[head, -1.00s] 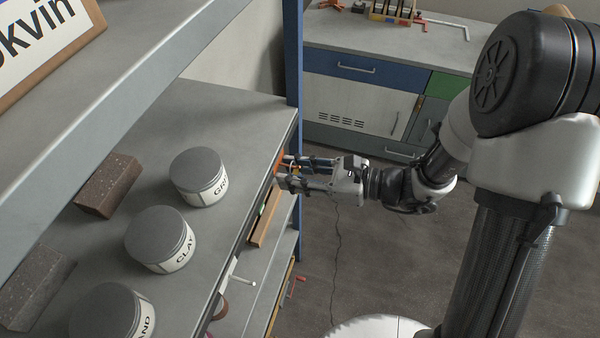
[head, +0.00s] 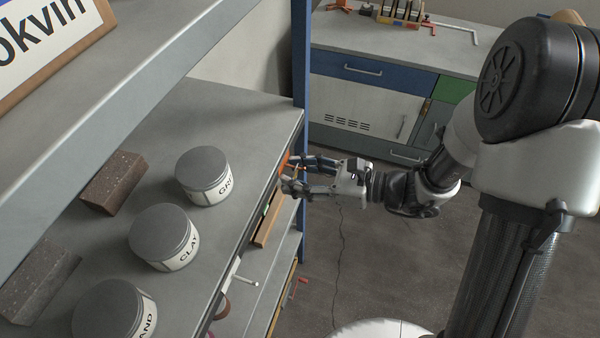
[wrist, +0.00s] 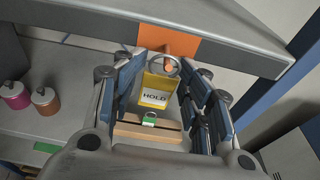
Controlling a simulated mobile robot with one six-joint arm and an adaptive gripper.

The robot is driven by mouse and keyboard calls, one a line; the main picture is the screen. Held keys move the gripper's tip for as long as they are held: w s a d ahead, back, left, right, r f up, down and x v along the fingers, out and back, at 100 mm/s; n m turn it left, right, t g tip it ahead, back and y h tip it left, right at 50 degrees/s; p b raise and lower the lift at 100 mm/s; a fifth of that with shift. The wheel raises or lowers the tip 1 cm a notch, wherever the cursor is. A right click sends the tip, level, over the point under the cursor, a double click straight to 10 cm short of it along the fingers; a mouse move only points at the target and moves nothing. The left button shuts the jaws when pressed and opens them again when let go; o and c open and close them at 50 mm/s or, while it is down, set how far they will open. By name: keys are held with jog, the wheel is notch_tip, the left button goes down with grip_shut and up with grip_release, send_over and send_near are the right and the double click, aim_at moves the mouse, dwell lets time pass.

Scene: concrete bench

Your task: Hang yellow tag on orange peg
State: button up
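The yellow tag (wrist: 154,92), marked HOLD, is upright below the orange peg (wrist: 173,46) in the wrist view. Its metal ring (wrist: 164,67) is at the peg and looks to be around it. The peg stands out from an orange plate (wrist: 190,48) on the shelf's front edge. My gripper (wrist: 163,76) is open, with one finger on each side of the tag and visible space between them. In the head view my gripper (head: 289,174) is at the shelf edge by the orange plate (head: 284,162); the tag is hard to make out there.
Labelled tins (head: 204,176) and dark bricks (head: 113,182) stand on the shelf. A wooden ledge (wrist: 150,132) with a green-and-white item (wrist: 149,119) lies below the tag. A blue upright (head: 301,100) stands close beside my gripper. Open floor lies to the right.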

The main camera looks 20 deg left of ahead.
jog(key=shift+o, duration=0.7)
jog(key=shift+a+f, duration=0.1)
jog(key=shift+a, duration=0.05)
jog(key=shift+d, duration=0.35)
jog(key=w+v, duration=0.1)
jog(key=v, duration=1)
jog(key=s+d+r+n+g+h, duration=0.1)
jog(key=s+d+r+n+h, duration=0.1)
jog(key=s+n+h, duration=0.35)
jog(key=s+d+r+n+g+h, duration=0.1)
jog(key=s+r+n+g+h, duration=0.15)
jog(key=s+n, duration=0.45)
jog(key=s+d+r+n+t+h, duration=0.1)
jog(key=d+r+n+t+h, duration=0.1)
jog(key=d, duration=0.3)
jog(key=s+d+r+n+t+h, duration=0.1)
jog(key=d+r+n+t+h, duration=0.2)
jog(key=d+n+t+h, duration=0.1)
jog(key=shift+s+d+t+h, duration=0.25)
jog(key=shift+d+t+h, duration=0.4)
jog(key=shift+d+h, duration=0.2)
